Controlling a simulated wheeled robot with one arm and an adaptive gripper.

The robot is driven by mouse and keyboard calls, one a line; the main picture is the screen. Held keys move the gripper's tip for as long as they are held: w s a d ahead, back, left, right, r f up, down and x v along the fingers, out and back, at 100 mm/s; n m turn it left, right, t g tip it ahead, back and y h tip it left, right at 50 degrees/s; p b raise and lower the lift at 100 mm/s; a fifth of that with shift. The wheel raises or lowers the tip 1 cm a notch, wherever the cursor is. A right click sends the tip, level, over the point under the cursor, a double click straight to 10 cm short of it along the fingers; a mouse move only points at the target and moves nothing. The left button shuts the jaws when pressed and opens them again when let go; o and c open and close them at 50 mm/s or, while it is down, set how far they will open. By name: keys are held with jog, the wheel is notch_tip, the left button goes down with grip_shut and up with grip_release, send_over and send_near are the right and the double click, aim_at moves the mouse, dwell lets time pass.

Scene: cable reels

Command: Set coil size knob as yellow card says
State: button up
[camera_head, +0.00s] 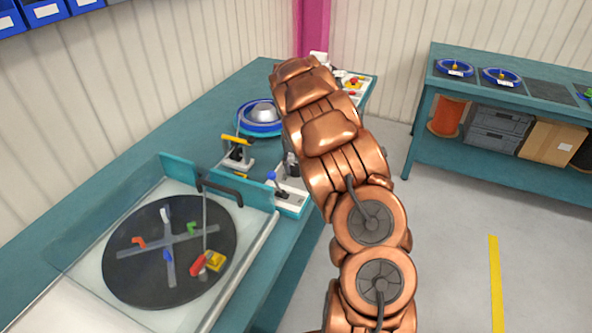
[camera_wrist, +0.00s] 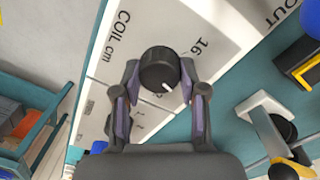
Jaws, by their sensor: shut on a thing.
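The dark round coil size knob (camera_wrist: 158,66) sits on a white panel (camera_wrist: 190,25) marked "COIL cm" in the wrist view. Its white pointer line points down and slightly right in that view. A "16" is printed to the right of the knob; other marks below it are partly hidden by my fingers. My gripper (camera_wrist: 160,76) is closed around the knob, one finger on each side. In the head view my copper-coloured arm hides the knob and gripper. I cannot make out a readable yellow card in either view.
A dark turntable (camera_head: 140,270) with coloured pegs lies under a clear cover (camera_head: 85,240) at left. A blue reel (camera_head: 260,118) and a yellow-topped device (camera_head: 238,150) stand on the teal bench. A second bench (camera_head: 460,100) stands at right beyond open floor.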

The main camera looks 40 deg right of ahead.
aim_at(294, 166)
jog(key=m+b, duration=0.2)
jog(key=m, duration=0.2)
jog(key=shift+w+f+m, duration=0.1)
jog(key=shift+m, duration=0.2)
jog(key=shift+m+b, duration=0.65)
jog(key=shift+m, duration=1.15)
jog(key=shift+r, duration=0.2)
jog(key=o, duration=1.1)
jog(key=shift+o, duration=0.2)
notch_tip(294, 166, up, 12)
jog(key=shift+w, duration=0.2)
